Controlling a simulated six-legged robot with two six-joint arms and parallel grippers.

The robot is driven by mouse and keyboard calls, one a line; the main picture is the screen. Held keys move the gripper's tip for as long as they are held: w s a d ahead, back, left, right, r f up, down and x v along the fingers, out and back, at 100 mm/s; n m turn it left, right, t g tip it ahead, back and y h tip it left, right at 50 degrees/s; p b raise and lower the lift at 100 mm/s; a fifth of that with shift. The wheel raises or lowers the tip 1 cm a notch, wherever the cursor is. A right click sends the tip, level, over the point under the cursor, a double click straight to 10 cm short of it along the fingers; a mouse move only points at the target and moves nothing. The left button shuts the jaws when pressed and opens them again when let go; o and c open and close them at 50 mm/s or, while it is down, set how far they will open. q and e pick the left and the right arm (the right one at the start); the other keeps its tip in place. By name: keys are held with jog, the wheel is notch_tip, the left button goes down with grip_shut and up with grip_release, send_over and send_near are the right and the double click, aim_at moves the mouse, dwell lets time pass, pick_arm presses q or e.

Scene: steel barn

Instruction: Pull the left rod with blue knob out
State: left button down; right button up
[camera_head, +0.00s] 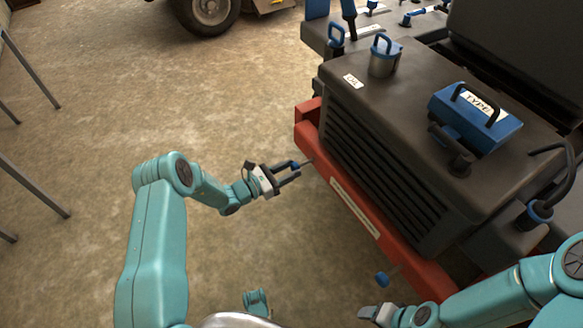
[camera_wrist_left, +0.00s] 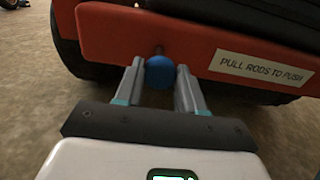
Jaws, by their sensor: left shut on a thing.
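The left blue knob (camera_head: 295,165) sits on a thin rod (camera_head: 308,162) that comes out of the red bumper (camera_head: 345,195). My left gripper (camera_head: 291,172) is shut on this knob, in front of the bumper's left end. In the left wrist view the blue knob (camera_wrist_left: 160,72) lies between my two fingertips, with a short length of rod (camera_wrist_left: 158,50) showing behind it. A second blue knob (camera_head: 382,279) is on the bumper's right part. My right gripper (camera_head: 372,313) is low in the head view, near that knob and apart from it; its jaws are unclear.
A label reading "PULL RODS TO PUSH" (camera_wrist_left: 262,70) is on the bumper. The dark machine (camera_head: 400,110) with a grille stands behind it, with a blue-handled cap (camera_head: 384,57) and a blue box (camera_head: 475,118) on top. Open floor (camera_head: 240,80) lies left; metal legs (camera_head: 35,75) stand far left.

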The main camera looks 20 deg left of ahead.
pick_arm(q)
jog(key=c, duration=0.7)
grip_release()
jog(key=shift+s+a, duration=0.15)
jog(key=shift+o, duration=0.2)
jog(key=shift+s+a, duration=0.25)
jog(key=p+v, duration=0.4)
jog(key=v, duration=1.1)
jog(key=shift+s+a, duration=0.15)
jog(key=shift+s, duration=0.05)
